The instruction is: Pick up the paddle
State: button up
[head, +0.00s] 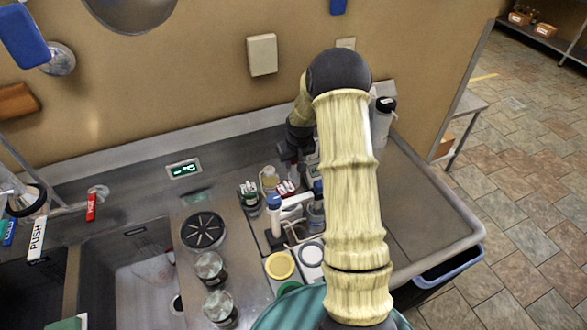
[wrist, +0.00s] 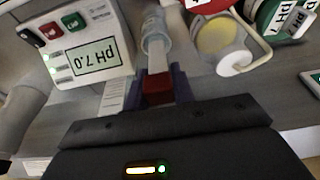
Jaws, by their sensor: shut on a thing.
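In the wrist view my gripper (wrist: 160,84) is shut on a dark red block (wrist: 157,90), with a pale, narrow shaft (wrist: 157,62) running on beyond it towards a clear cylinder. I cannot tell for sure whether this red-ended thing is the paddle; its far end is not clear. In the head view my gripper (head: 287,152) is over the back of the steel counter, close to the wall. It is dark and partly hidden by my arm, and what it holds does not show there.
A white pH meter (wrist: 93,47) reading 7.0 stands left of the fingers in the wrist view. A jar with yellowish contents (wrist: 215,38) is to the right. In the head view, bottles and a yellow lid (head: 280,265) crowd the counter; a sink (head: 125,270) lies left.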

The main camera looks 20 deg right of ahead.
notch_tip(320, 180, up, 7)
jog(key=shift+f+b, duration=0.1)
jog(key=shift+b, duration=0.75)
